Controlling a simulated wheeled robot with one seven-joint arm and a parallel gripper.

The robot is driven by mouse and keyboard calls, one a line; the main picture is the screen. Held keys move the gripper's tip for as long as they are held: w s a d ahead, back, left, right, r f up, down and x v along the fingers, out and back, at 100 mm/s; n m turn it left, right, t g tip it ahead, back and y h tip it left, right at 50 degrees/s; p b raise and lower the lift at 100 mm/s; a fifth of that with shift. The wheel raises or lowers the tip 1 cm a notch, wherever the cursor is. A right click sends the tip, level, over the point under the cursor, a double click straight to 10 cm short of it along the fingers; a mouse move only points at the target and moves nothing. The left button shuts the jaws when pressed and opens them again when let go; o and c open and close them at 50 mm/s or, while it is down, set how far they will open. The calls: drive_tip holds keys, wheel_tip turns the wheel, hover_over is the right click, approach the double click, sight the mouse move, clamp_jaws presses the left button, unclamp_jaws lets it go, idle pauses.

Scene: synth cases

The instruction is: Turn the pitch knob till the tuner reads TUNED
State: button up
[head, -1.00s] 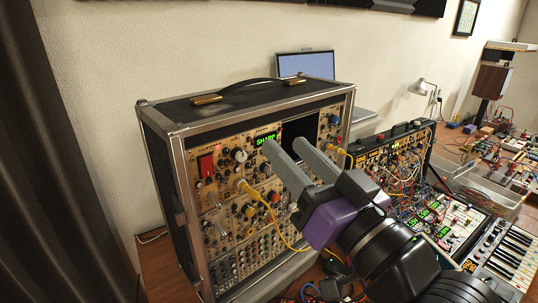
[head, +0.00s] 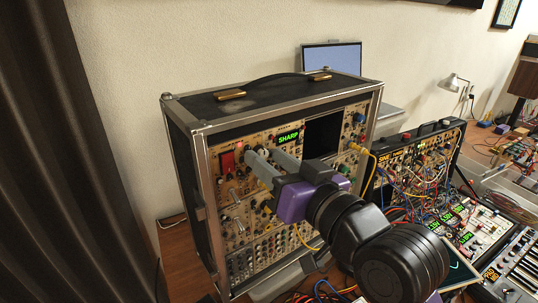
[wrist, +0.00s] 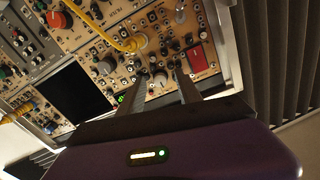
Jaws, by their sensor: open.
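The tuner display (head: 289,137) on the rack case reads SHARP in green; it shows only as a green sliver in the wrist view (wrist: 121,98). My gripper (head: 262,155) is open in front of the case's upper panel, its fingers apart. In the wrist view, the fingertips (wrist: 162,72) stand on either side of a pale grey knob (wrist: 160,78), with space visible beside it. I take this as the pitch knob; its label is too small to read. I cannot tell whether a finger touches it.
A red module part (head: 226,161) sits left of my fingers, and a dark screen (head: 323,136) to the right. A yellow cable (wrist: 102,32) is plugged in near my fingers. The cased synth (head: 415,160) with many cables stands to the right.

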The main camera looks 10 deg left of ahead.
drive_tip(key=shift+w+a, duration=0.15)
drive_tip(key=shift+w, duration=0.05)
drive_tip(key=shift+c, duration=0.2)
clamp_jaws()
drive_tip(key=shift+f+n+b, duration=0.2)
drive_tip(key=shift+n+b, duration=0.3)
drive_tip(key=shift+b, duration=0.05)
drive_tip(key=shift+n+b, duration=0.95)
drive_tip(key=shift+n, duration=0.05)
drive_tip(key=shift+r+n+b, duration=0.15)
drive_tip(key=shift+n+b, duration=0.25)
drive_tip(key=shift+n, duration=0.5)
